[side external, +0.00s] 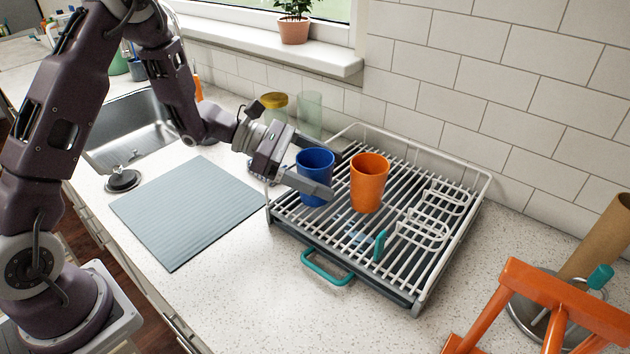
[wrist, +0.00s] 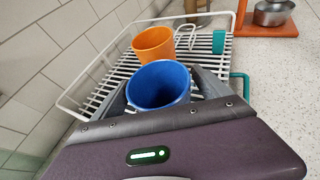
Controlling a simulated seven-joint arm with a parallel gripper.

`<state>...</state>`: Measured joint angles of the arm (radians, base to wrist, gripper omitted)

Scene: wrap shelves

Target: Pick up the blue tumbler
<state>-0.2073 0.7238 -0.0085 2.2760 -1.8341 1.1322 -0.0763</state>
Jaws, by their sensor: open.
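The blue tumbler (side external: 315,162) stands upright on the left part of the white dish rack (side external: 425,290). It also shows in the wrist view (wrist: 158,88), right in front of my gripper. My gripper (side external: 328,170) is open, with one finger on the near side of the blue tumbler and the other on its far side, partly hidden behind it. In the wrist view, the fingers (wrist: 165,98) lie to the left and right of the tumbler. I cannot tell whether either finger touches it.
An orange tumbler (side external: 368,182) stands upright on the rack just right of the blue one. A clear glass (side external: 310,114) and a yellow-lidded jar (side external: 274,106) stand behind my gripper. A grey mat (side external: 187,210) lies flat left of the rack. An orange frame (side external: 545,305) is at front right.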

